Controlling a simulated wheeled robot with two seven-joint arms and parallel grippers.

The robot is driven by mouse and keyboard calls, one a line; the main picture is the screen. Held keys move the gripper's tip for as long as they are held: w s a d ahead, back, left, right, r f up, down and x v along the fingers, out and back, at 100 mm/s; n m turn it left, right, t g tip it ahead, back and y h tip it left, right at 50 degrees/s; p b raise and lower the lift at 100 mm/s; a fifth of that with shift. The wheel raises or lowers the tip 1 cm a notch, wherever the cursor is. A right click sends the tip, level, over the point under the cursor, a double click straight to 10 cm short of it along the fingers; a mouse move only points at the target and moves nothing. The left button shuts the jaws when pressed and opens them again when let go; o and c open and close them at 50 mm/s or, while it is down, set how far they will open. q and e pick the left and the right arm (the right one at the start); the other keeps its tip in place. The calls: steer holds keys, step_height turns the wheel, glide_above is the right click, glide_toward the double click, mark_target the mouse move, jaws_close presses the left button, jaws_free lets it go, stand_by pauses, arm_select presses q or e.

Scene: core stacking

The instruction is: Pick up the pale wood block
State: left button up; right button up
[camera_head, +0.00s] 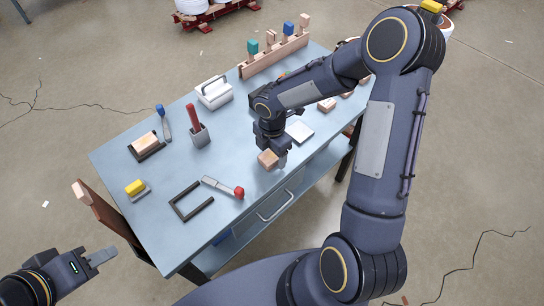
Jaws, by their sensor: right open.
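A pale wood block (267,159) is at the front right edge of the blue-grey table (237,168). My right gripper (278,156) points down right at this block and is open. A finger shows beside the block's right side; the other is hard to make out, and I cannot tell whether they touch it. My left gripper (102,257) is off the table at the lower left, far from the block.
A similar block sits in a dark tray (155,152); another wood block (327,104) lies behind my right arm. A black frame (178,208), red-ended tool (220,187), yellow block (134,186), grey holder (199,137), white caddy (214,95) and peg rack (272,57) stand around the table.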

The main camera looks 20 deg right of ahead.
steer(key=shift+f, duration=0.45)
steer(key=shift+c, duration=0.3)
steer(key=c, duration=1)
steer(key=shift+r, duration=0.2)
steer(key=shift+r, duration=0.25)
step_height(320, 180, up, 2)
steer(key=shift+r, duration=0.1)
steer(key=s+r, duration=0.3)
steer(key=s, duration=0.1)
steer(key=s+r, duration=0.3)
steer(key=s, duration=0.2)
steer(key=s+d+r+p, duration=0.1)
steer(key=s+r, duration=0.3)
steer(key=s, duration=0.1)
